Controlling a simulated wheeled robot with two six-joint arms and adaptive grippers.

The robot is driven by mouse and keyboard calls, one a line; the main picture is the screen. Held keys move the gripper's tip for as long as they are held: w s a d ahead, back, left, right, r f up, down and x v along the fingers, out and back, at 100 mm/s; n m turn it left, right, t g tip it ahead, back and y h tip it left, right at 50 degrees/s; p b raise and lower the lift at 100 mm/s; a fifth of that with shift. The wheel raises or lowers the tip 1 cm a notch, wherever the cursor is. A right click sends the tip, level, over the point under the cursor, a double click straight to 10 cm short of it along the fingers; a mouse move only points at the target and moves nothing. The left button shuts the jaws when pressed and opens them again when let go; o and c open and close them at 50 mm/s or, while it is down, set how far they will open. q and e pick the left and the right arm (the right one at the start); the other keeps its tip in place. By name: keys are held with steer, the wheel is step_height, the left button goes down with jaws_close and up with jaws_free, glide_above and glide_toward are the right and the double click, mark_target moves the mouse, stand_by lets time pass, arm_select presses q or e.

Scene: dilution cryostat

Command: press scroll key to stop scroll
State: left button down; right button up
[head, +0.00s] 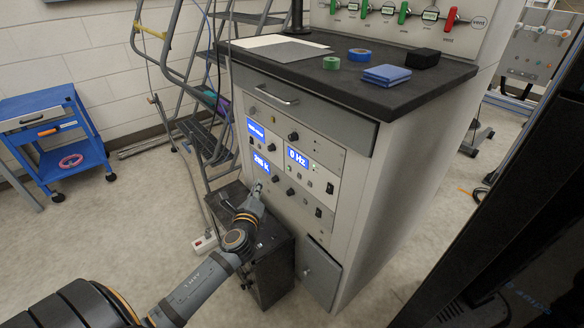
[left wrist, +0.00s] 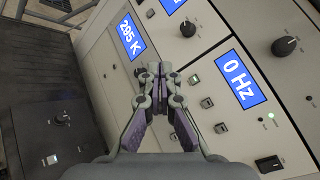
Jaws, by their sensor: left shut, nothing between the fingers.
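The instrument panel (head: 330,164) on the front of the grey cabinet has a blue display reading 0 Hz (head: 297,157); the same 0 Hz display shows in the left wrist view (left wrist: 238,78). Beside it is a row of small square keys: a greenish key (left wrist: 194,80), a grey key (left wrist: 207,103) and another grey key (left wrist: 221,128). Their labels are too small to read, so I cannot tell which is the scroll key. My left gripper (head: 261,186) is shut and empty, in front of the panel; its fingertips (left wrist: 154,70) appear left of the greenish key. My right gripper is out of view.
A display reading 295 K (left wrist: 132,36) and several black knobs (left wrist: 285,46) share the panels. A dark box (head: 270,255) stands on the floor below my left gripper. The black worktop (head: 400,90) holds tape rolls and blue cloths. A blue cart (head: 62,140) stands at left.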

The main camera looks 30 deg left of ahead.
mark_target(289, 169)
arm_select(q)
steer(key=shift+w, duration=0.1)
